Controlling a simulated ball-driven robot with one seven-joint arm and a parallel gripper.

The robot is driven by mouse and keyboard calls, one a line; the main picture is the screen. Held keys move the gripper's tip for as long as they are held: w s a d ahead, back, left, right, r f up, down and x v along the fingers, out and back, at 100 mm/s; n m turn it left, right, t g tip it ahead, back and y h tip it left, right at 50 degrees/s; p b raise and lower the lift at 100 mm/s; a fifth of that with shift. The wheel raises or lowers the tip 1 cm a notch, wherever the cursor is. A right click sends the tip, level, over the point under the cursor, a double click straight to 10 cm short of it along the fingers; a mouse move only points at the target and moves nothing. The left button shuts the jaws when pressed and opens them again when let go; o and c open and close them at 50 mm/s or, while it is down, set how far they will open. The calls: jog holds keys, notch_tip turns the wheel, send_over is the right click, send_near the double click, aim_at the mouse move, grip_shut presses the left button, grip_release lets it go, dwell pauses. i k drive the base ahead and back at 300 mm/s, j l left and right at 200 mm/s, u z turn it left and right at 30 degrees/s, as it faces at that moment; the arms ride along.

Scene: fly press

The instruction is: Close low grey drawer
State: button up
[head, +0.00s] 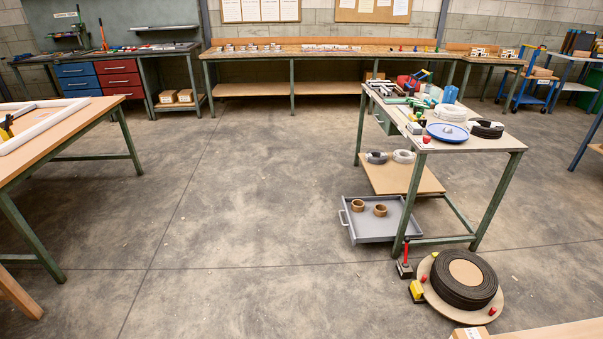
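The low grey drawer (378,232) is near the floor under the workbench on the right. It sticks out to the left past the bench legs, so it stands open. Its handle (343,218) is on its left front face. Two brown tape rolls (358,205) lie in it. Its right part is under the wooden shelf and partly behind a green leg. My gripper is not in view.
The workbench (450,146) carries cable coils, a blue dish and tools. A black coil on a round board (464,281) lies on the floor right of the drawer, beside a red-handled item (405,262). A table (60,135) stands at left. The middle floor is clear.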

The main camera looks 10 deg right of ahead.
aim_at(364, 227)
jog(key=i, duration=3.25)
jog(key=i+z, duration=0.1)
jog(key=i, duration=0.5)
jog(key=i+j, duration=0.15)
jog(key=i, duration=0.4)
jog(key=z, duration=0.05)
